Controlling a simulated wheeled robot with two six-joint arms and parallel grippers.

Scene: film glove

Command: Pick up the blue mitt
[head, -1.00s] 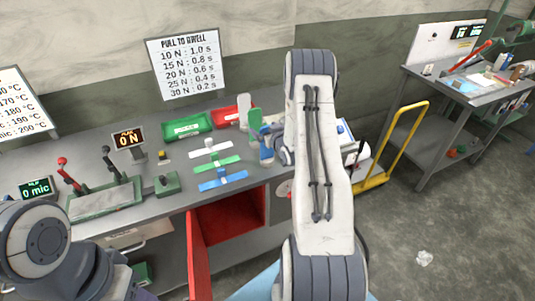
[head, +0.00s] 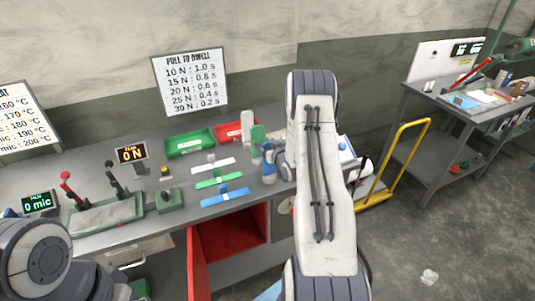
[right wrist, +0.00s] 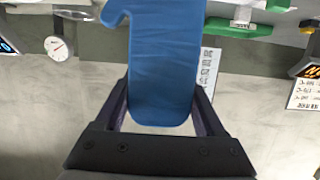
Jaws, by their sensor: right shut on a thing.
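The blue mitt (right wrist: 160,65) fills the upper middle of the right wrist view. My right gripper (right wrist: 160,108) is shut on it, with one finger along each side of its lower part. In the head view the mitt (head: 268,166) shows as a small blue shape beside my right gripper (head: 280,158), largely hidden by my arm. It appears upright over the bench, close to a green standing piece (head: 257,138); I cannot tell if it touches the bench. My left arm is at the lower left, its gripper not seen.
The grey bench (head: 130,225) carries a green tray (head: 190,143), a red tray (head: 228,132), flat white, green and blue bars, and a lever box (head: 106,213). A red cupboard door (head: 198,268) stands open below. A yellow-handled cart (head: 402,150) stands right.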

